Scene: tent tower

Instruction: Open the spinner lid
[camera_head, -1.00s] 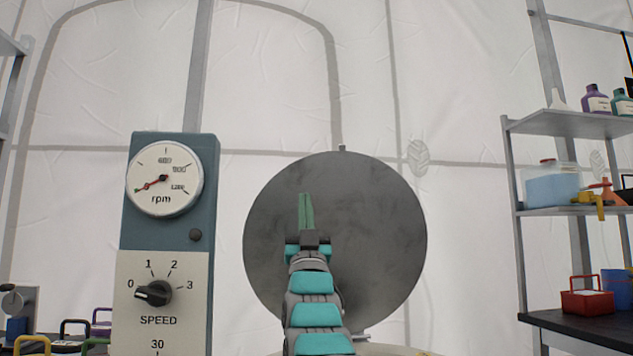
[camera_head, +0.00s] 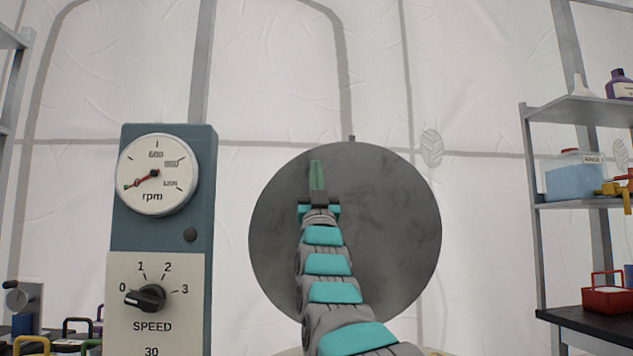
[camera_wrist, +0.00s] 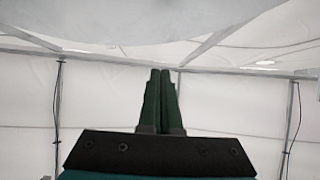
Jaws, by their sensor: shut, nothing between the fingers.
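The spinner lid (camera_head: 390,215) is a large round grey disc, standing raised and facing me in the head view, with a small dark tab at its top edge. My gripper (camera_head: 316,165) is shut and empty, its green fingers pointing up in front of the lid's upper left part. I cannot tell whether the fingers touch the lid. In the wrist view my gripper (camera_wrist: 161,75) shows its two fingers together, with tent wall and roof beyond. The spinner's bowl is almost wholly below the head view.
A blue control panel (camera_head: 200,250) stands left of the lid, with an rpm gauge (camera_head: 157,174) and a speed knob (camera_head: 147,298) near 0. A metal shelf (camera_head: 570,112) with bottles is at the right. A red carrier (camera_head: 606,298) sits on a dark bench there.

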